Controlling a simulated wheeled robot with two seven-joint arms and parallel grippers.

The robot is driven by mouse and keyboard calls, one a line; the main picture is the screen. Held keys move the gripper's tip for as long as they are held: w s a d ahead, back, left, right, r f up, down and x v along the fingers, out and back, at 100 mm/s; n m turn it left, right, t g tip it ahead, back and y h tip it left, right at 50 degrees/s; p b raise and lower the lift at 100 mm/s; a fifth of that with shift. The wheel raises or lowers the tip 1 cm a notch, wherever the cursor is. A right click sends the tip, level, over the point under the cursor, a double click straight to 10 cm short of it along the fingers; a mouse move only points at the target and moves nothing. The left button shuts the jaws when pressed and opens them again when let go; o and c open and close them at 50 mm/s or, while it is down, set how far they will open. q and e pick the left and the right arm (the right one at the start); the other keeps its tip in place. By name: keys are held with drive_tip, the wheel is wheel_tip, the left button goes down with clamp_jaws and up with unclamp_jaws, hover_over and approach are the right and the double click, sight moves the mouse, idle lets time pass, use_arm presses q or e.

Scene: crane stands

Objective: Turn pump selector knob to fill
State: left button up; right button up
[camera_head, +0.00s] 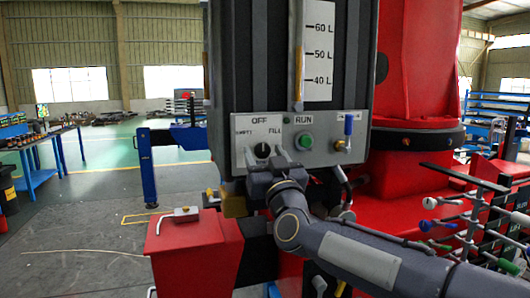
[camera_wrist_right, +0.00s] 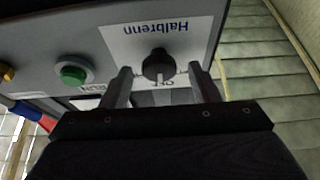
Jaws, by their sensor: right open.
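The black pump selector knob (camera_head: 262,150) sits on the grey control panel (camera_head: 348,128), with OFF above it, FILL to its right and a partly readable label to its left. It shows upside down in the right wrist view (camera_wrist_right: 158,64). I cannot tell surely which label it points to. My right gripper (camera_head: 268,165) is just below the knob in the head view. In the wrist view the right gripper (camera_wrist_right: 160,72) is open, one finger on each side of the knob, with visible gaps. My left gripper is not in view.
A green RUN button (camera_head: 305,141) and a blue-handled valve (camera_head: 347,130) sit right of the knob. Above is a tank with a litre scale (camera_head: 318,50). A red housing (camera_head: 195,250) stands below left. A rack with coloured-tipped rods (camera_head: 470,222) is at right.

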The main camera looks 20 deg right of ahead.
drive_tip(key=shift+c, duration=0.4)
drive_tip(key=c, duration=0.9)
drive_tip(key=shift+o, duration=0.2)
drive_tip(key=shift+m, duration=0.5)
drive_tip(key=m+h, duration=0.2)
drive_tip(key=m, duration=0.2)
drive_tip(key=shift+a+h, duration=0.1)
drive_tip(key=shift+h, duration=0.3)
drive_tip(key=m+g+h, duration=0.1)
drive_tip(key=m, duration=0.2)
drive_tip(key=m+h+p, duration=0.1)
drive_tip(key=m+h, duration=0.1)
drive_tip(key=m, duration=0.2)
drive_tip(key=shift+a+r+m+g, duration=0.1)
drive_tip(key=shift+m+g, duration=0.2)
drive_tip(key=shift+g, duration=0.1)
drive_tip(key=o, duration=0.9)
